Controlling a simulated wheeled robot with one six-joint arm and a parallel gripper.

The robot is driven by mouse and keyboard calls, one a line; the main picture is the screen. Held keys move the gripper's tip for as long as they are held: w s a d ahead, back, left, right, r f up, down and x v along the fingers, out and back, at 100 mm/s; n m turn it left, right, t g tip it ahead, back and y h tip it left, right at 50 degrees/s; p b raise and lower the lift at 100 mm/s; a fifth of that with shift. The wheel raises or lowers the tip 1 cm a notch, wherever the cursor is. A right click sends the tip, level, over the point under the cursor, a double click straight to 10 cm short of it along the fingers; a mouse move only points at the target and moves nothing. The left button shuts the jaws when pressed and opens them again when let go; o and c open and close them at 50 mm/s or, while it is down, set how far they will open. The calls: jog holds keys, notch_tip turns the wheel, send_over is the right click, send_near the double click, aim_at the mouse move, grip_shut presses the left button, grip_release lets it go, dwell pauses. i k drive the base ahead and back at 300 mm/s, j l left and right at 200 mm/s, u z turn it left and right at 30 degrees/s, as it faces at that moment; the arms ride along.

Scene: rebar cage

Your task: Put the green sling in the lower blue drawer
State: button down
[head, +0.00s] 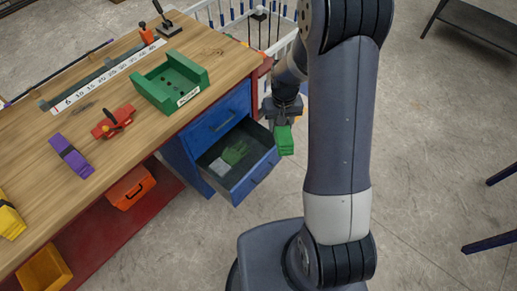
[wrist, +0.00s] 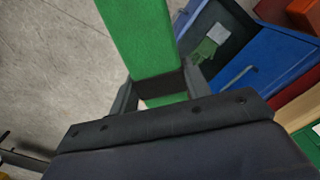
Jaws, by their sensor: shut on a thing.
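My gripper (head: 284,112) is shut on the green sling (head: 284,141), a folded green block-like bundle. The sling hangs below the gripper in the head view, at the right end of the open lower blue drawer (head: 256,177). In the wrist view the gripper (wrist: 157,87) clasps the sling (wrist: 140,35), with the drawer (wrist: 245,68) to its right. I cannot tell the sling's exact height over the drawer.
The upper blue drawer (head: 219,121) is shut. The wooden bench top (head: 110,165) carries a green cradle (head: 170,82), a red tool (head: 113,122) and a purple sling (head: 71,156). A white rack (head: 235,22) stands behind. Open floor lies in front of the drawer.

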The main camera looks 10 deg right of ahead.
aim_at(247, 171)
jog(key=j+z, duration=0.35)
jog(key=i+j+z, duration=0.1)
jog(key=z, duration=0.25)
jog(key=j+z, duration=0.35)
jog(key=k+j, duration=0.1)
jog(key=j, duration=1.15)
